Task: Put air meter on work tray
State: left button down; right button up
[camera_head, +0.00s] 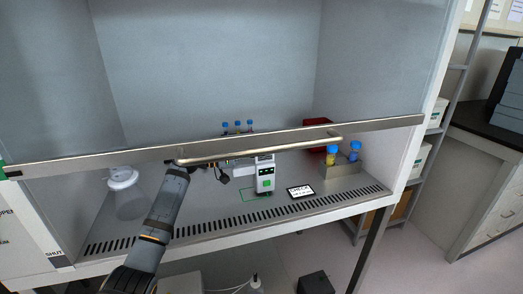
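A white upright device with a dark screen and green marks, which looks like the air meter (265,181), stands on the cabinet's metal floor, right of a green outline. The metal floor, which seems to be the work tray (220,212), has a slotted grille along its front edge. My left arm reaches under the glass sash from the lower left. My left gripper (222,174) is behind the sash handle, left of the device and apparently apart from it. Its fingers are small and partly hidden, so I cannot tell their opening. My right gripper is out of view.
The sash bar with its handle (255,148) crosses in front. A clear flask (125,194) stands at left. Blue-capped tubes (238,127) are at the back. A metal holder (341,176) with yellow, blue-capped bottles stands at right. A black-and-white card (300,191) lies near the grille.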

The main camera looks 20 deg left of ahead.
pick_arm(q)
jog(key=shift+f, duration=0.4)
jog(key=shift+f, duration=0.15)
jog(key=c, duration=1.3)
grip_release()
